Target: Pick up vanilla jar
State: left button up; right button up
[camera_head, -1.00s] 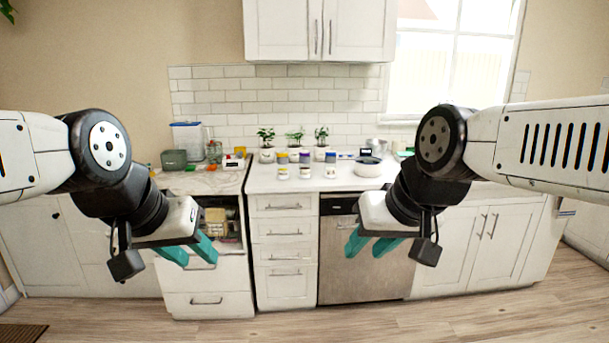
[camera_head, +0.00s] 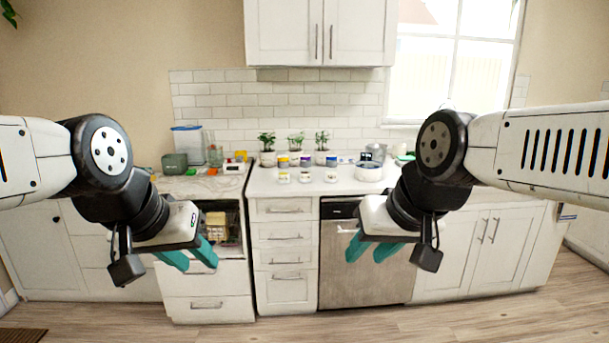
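Several small jars stand in two rows on the white counter. The front row has a left jar (camera_head: 284,177), a middle jar (camera_head: 304,177) and a right jar (camera_head: 330,176), all pale. Behind them are a yellow-lidded jar (camera_head: 283,161), a purple-lidded jar (camera_head: 305,160) and a blue-lidded jar (camera_head: 331,160). The labels are too small to read, so I cannot tell which is vanilla. My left gripper (camera_head: 189,257) and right gripper (camera_head: 372,250) both have teal fingers spread apart and empty. Both hang in front of the cabinets, well short of the jars.
Potted plants (camera_head: 295,142) stand behind the jars. A round pot (camera_head: 368,172) is to their right. A toaster (camera_head: 174,164) and blue-lidded container (camera_head: 188,142) are on the left counter. An upper drawer (camera_head: 222,225) below holds items. The wood floor (camera_head: 300,328) is clear.

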aim_at(283, 161)
jog(key=i+j, duration=0.2)
jog(key=i, duration=0.3)
jog(key=i+j, duration=0.15)
jog(key=i, duration=0.35)
jog(key=i+j, duration=0.2)
jog(key=i, duration=0.3)
jog(key=i+j, duration=0.2)
jog(key=i, duration=0.3)
jog(key=i+j, duration=0.2)
jog(key=i, duration=0.35)
jog(key=l+z, duration=0.05)
